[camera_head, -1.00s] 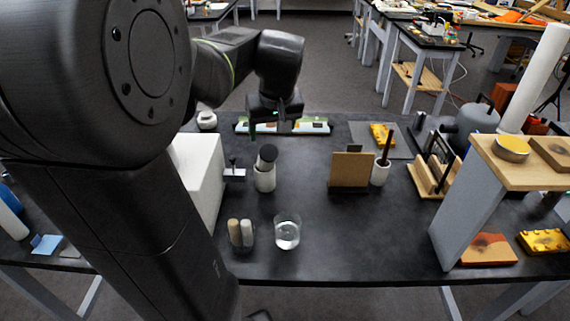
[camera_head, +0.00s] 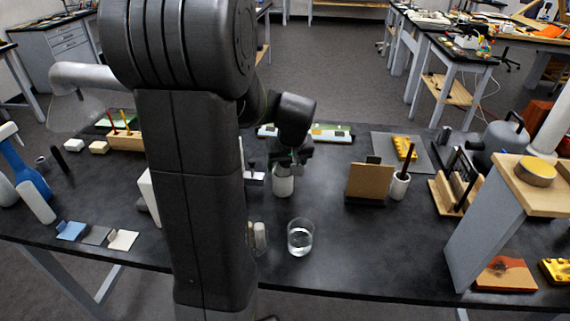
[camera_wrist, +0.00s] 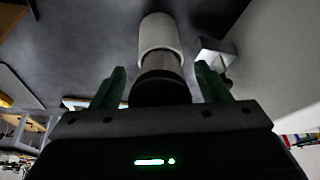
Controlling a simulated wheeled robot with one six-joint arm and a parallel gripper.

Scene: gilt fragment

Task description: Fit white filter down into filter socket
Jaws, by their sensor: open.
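A flat white square (camera_head: 123,240), which looks like the white filter, lies at the front left of the black table, right of a grey square (camera_head: 97,235) and a blue one (camera_head: 72,231). I cannot tell which part is the filter socket. My gripper (camera_head: 291,160) is open above a white cup (camera_head: 283,182). In the wrist view, the green fingertips (camera_wrist: 160,78) stand either side of a dark-ended grey cylinder (camera_wrist: 161,80) in the white cup (camera_wrist: 160,35). The fingers look apart from it. The gripper hides the cylinder in the head view.
A glass beaker (camera_head: 300,238) stands in front of the cup, with light rounded pieces (camera_head: 259,236) beside it. A small bracket (camera_head: 254,177) is left of the cup. A brown board (camera_head: 369,184) and a cup with a dark stick (camera_head: 399,186) stand to the right.

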